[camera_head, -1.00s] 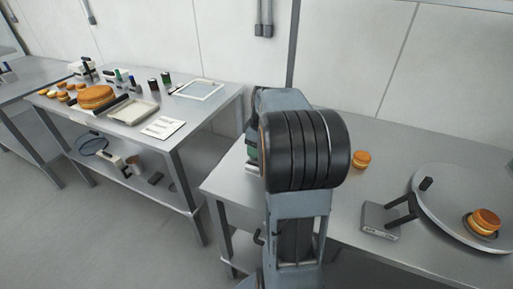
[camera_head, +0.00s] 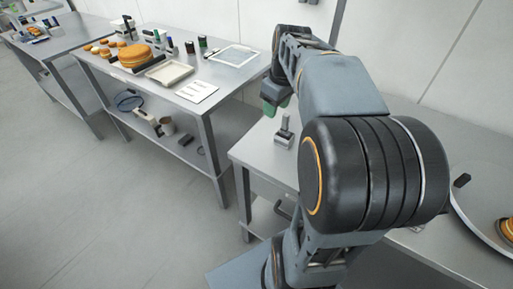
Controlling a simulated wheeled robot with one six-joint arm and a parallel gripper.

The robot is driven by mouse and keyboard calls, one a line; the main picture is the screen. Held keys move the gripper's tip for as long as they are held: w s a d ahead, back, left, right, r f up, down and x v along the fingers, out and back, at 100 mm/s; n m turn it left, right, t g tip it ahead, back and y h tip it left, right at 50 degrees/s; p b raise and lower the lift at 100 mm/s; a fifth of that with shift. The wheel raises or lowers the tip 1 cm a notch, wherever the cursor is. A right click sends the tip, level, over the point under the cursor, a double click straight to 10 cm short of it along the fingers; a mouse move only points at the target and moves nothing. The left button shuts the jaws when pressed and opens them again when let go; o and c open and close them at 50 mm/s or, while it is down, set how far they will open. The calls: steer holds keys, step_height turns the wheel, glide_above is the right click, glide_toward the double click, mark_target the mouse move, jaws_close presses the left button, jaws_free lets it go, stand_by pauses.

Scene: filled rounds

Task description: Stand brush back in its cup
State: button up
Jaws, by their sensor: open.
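My arm reaches toward the back of the near steel table (camera_head: 262,150). My gripper (camera_head: 275,104) points down over that table, small and partly hidden behind my arm, with a green patch at its end; I see nothing held in it. A grey block with an upright stem (camera_head: 284,134) stands on the table just below and right of it. I cannot make out a brush for certain in this view.
The left table holds a large round cake (camera_head: 135,55), a shallow tray (camera_head: 169,73), a white card (camera_head: 197,91), a framed sheet (camera_head: 234,56) and several small bottles. A round plate (camera_head: 485,205) lies at the right. Open floor (camera_head: 60,200) fills the left.

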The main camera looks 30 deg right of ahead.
steer(key=s+a+f+m+t, duration=0.1)
steer(key=s+a+f+m, duration=0.1)
steer(key=s+a+f, duration=0.2)
steer(key=s+a+f+m, duration=0.2)
steer(key=s+a+f, duration=0.3)
steer(key=a, duration=0.5)
steer(key=shift+s+t, duration=0.15)
steer(key=shift+t, duration=0.25)
steer(key=shift+a+r, duration=0.1)
steer(key=shift+r, duration=0.1)
